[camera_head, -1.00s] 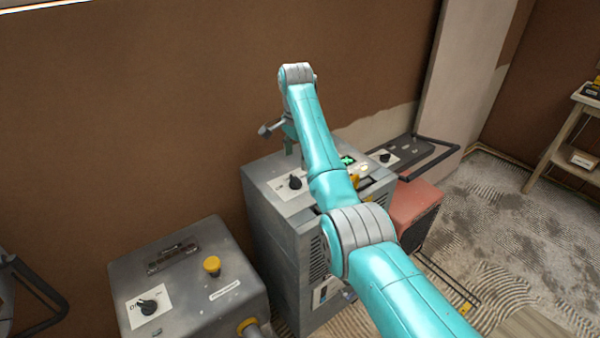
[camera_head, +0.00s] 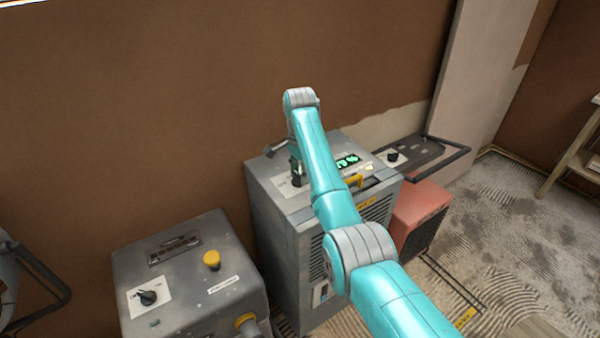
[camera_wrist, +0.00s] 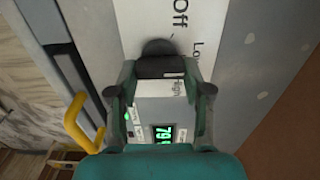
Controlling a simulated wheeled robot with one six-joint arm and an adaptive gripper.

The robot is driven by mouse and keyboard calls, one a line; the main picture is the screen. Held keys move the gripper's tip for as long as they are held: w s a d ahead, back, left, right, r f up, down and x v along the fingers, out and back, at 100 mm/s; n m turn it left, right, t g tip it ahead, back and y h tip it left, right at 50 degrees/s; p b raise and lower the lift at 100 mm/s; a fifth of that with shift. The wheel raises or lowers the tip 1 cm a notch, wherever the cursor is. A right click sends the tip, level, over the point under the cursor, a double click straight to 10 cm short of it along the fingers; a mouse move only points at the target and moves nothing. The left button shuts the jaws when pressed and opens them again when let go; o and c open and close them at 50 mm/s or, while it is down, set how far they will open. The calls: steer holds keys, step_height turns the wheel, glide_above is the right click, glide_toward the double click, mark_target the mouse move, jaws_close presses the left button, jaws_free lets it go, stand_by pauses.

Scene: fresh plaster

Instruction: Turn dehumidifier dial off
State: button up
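The dehumidifier (camera_head: 290,235) is a tall grey cabinet with a lit green display (camera_head: 347,161), which reads 79 in the wrist view (camera_wrist: 163,134). Its black dial (camera_wrist: 158,50) sits on a white plate marked Off, Low and High. A white mark on the dial faces the High label. My gripper (camera_wrist: 160,72) is over the dial, with one finger on each side of it. The fingers are apart; whether they touch the dial I cannot tell. In the head view my arm partly covers the dial (camera_head: 297,181) and the cabinet top.
A grey machine (camera_head: 190,285) with its own black dial (camera_head: 148,297) and a yellow button (camera_head: 212,259) stands at left. A red unit (camera_head: 420,212) and a dark panel with another dial (camera_head: 392,157) are at right. A yellow handle (camera_wrist: 78,122) lies beside my gripper. The brown wall is close behind.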

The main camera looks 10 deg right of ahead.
steer(key=c, duration=0.4)
steer(key=shift+o, duration=0.2)
steer(key=n, duration=0.6)
steer(key=shift+w+a, duration=0.1)
steer(key=shift+a, duration=0.05)
steer(key=n, duration=0.5)
steer(key=shift+a+n, duration=0.1)
steer(key=shift+n, duration=0.3)
steer(key=o, duration=1.2)
steer(key=shift+c, duration=0.2)
